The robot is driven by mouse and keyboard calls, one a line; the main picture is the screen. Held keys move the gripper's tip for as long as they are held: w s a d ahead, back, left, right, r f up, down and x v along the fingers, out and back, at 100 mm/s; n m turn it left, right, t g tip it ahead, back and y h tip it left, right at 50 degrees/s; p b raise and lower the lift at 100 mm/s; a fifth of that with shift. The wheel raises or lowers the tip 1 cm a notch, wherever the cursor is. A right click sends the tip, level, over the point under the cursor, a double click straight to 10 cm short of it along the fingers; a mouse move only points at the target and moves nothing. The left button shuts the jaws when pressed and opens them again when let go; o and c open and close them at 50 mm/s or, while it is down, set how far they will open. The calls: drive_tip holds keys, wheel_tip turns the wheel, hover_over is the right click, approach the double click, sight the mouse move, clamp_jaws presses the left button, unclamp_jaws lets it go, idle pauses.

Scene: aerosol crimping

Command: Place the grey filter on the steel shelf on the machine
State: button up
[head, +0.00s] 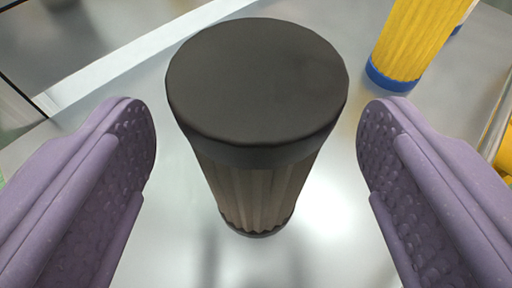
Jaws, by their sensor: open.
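The grey filter (258,185) stands upright in the middle of the head view, with a dark grey round cap (257,80) and a pleated grey-brown body. It stands on a shiny steel surface (330,235). My gripper (257,145) has two purple, textured fingers, one on each side of the filter. The fingers are open, with a visible gap between each finger and the filter. The machine cannot be made out for certain in this view.
A yellow pleated filter with a blue end ring (403,45) stands behind on the right. Another yellow thing (503,155) shows at the right edge. A pale rail or edge (140,55) runs along the upper left. The steel surface around the grey filter's base is clear.

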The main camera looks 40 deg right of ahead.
drive_tip(key=p+v, duration=0.1)
drive_tip(key=v, duration=0.1)
drive_tip(key=p+v, duration=0.1)
drive_tip(key=v, duration=0.2)
drive_tip(key=shift+r, duration=0.35)
drive_tip(key=shift+s+a+r+p, duration=0.2)
drive_tip(key=shift+r+p, duration=0.05)
drive_tip(key=shift+p, duration=1)
drive_tip(key=shift+w+a+p, duration=0.1)
drive_tip(key=shift+p, duration=0.75)
drive_tip(key=s+a+p, duration=0.1)
drive_tip(key=p, duration=0.4)
drive_tip(key=shift+s, duration=0.25)
drive_tip(key=shift+f, duration=0.15)
